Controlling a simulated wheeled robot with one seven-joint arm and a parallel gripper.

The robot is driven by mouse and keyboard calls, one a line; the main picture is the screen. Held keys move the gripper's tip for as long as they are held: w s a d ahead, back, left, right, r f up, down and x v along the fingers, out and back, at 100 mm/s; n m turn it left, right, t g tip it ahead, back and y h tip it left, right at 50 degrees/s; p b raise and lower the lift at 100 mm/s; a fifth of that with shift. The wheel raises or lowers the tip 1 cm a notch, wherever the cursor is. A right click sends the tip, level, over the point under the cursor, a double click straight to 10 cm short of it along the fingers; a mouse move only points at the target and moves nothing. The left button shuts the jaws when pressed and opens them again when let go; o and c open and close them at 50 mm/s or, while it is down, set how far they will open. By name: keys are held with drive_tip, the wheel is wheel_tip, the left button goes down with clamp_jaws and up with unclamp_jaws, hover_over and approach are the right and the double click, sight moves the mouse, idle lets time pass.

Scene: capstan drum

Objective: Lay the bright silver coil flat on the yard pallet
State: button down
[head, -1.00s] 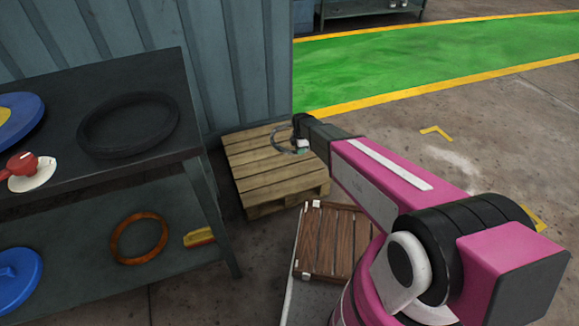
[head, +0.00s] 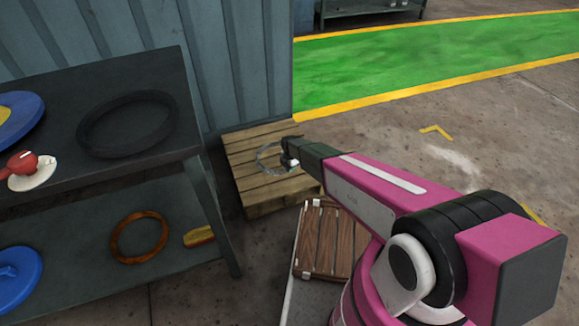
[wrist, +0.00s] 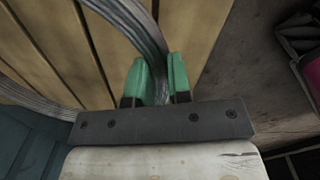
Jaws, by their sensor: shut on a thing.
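The bright silver coil (head: 262,160) shows at the pallet in the head view, partly hidden by my gripper (head: 290,160). In the wrist view the coil (wrist: 133,22) passes as a strand between the two green fingertips of my gripper (wrist: 158,78), which are shut on it. The wooden yard pallet (head: 250,190) lies on the floor by the blue corrugated wall. The coil is over the pallet's slats; I cannot tell whether it touches them.
A dark two-level bench (head: 60,210) stands at the left, with a black ring (head: 84,135) on top and an orange ring (head: 118,250) below. A brown slatted crate (head: 325,240) sits close in front of the pallet. Open floor lies right.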

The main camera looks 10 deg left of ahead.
hover_over(289, 179)
drive_tip(key=shift+d+f, duration=0.15)
drive_tip(key=shift+f, duration=2.2)
drive_tip(key=shift+f, duration=1.05)
drive_tip(key=c, duration=1)
unclamp_jaws()
